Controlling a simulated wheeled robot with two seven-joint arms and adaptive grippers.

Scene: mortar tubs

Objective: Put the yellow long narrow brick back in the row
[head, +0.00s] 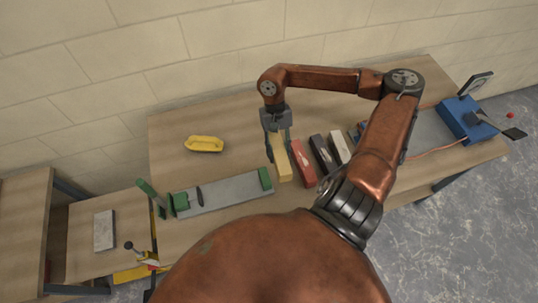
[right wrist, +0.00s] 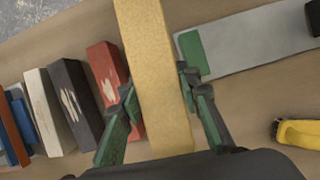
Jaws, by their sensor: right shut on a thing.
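The yellow long narrow brick (head: 283,163) is between the fingers of my right gripper (head: 278,139), which is shut on it near its far end. In the right wrist view the yellow brick (right wrist: 148,50) runs lengthwise between the green-padded fingers (right wrist: 157,88). It is at the left end of the row, beside the red brick (head: 303,162). The row continues with a black brick (head: 322,153), a white brick (head: 340,147) and blue pieces (right wrist: 15,105) partly behind my arm. I cannot tell whether the yellow brick touches the table. My left gripper is not in view.
A grey plate with green end blocks (head: 225,193) lies just left of the yellow brick. A yellow handled object (head: 204,144) lies further back on the wooden table (head: 175,125). A blue box (head: 466,119) stands at the right end. Bare wood lies behind the row.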

